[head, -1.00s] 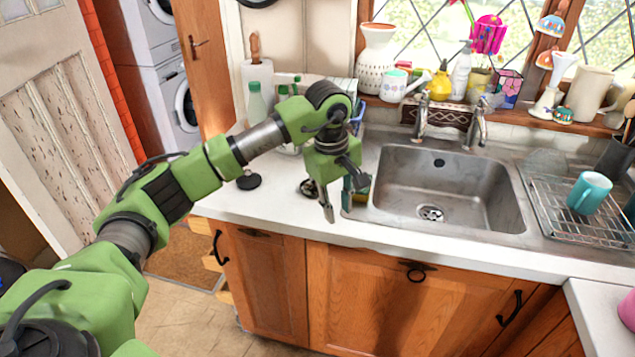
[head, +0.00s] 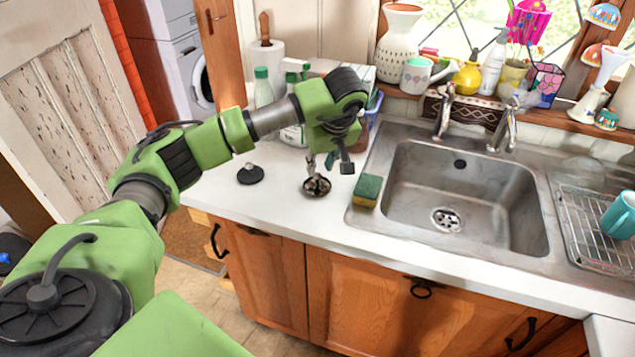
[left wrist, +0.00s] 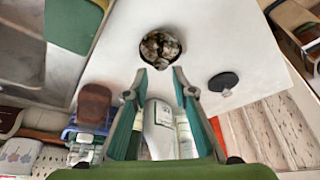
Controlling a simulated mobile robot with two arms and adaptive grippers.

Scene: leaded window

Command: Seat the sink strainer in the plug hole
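The sink strainer (head: 316,187), a small round dark-rimmed piece with a mottled brown and metallic inside, lies on the white worktop left of the sink. It also shows in the left wrist view (left wrist: 160,47), just beyond the fingertips. My left gripper (head: 329,166) points down close over the strainer, its fingers apart with nothing between them; they also show spread in the left wrist view (left wrist: 159,72). The exact height gap is hard to tell. The plug hole (head: 446,219) is a bright metal ring in the floor of the steel sink (head: 420,190). My right gripper is out of view.
A green and yellow sponge (head: 367,190) lies at the sink's left edge. A black knobbed disc (head: 250,175) lies left of the strainer. Bottles (head: 263,88) stand behind the arm. Two taps (head: 505,125) rise behind the sink. A rack holding a teal mug (head: 619,214) is right.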

